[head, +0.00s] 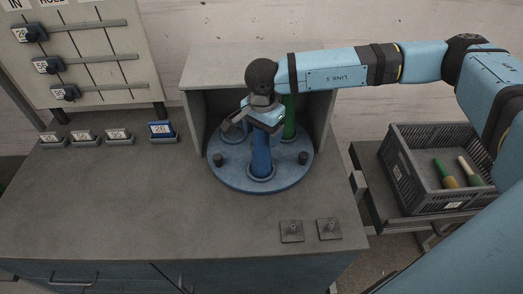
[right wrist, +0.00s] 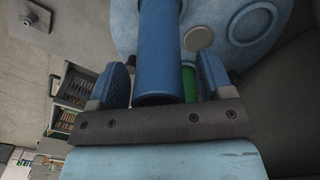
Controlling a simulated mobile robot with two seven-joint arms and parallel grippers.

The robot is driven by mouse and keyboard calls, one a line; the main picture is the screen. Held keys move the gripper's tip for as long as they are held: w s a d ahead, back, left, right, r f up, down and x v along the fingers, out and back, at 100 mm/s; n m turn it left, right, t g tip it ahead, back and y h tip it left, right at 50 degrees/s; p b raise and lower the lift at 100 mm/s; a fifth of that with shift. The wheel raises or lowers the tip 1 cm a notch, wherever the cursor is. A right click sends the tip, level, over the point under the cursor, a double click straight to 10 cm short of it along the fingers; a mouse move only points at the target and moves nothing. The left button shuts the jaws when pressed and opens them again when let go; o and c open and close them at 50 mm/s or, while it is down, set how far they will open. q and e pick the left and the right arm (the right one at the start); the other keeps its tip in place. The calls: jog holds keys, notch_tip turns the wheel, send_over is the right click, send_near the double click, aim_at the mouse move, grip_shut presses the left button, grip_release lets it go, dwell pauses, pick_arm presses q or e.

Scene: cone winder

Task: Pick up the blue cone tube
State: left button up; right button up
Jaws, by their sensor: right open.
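The blue cone tube (head: 261,157) stands upright on the round blue turntable (head: 228,176), towards its front. My right gripper (head: 256,122) is at the tube's upper part and hides its top in the head view. In the right wrist view the blue cone tube (right wrist: 158,50) lies between the two open blue fingers of my right gripper (right wrist: 161,78). A gap shows on the finger sides, so the fingers look apart from the tube. My left gripper is not in view.
A green tube (head: 289,118) stands behind, to the right, also in the right wrist view (right wrist: 189,84). A grey housing (head: 324,120) encloses the turntable's back and sides. A grey crate (head: 399,178) stands right. Small number cards (head: 119,137) line the left; the front left table is clear.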

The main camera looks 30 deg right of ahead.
jog(key=c, duration=1.1)
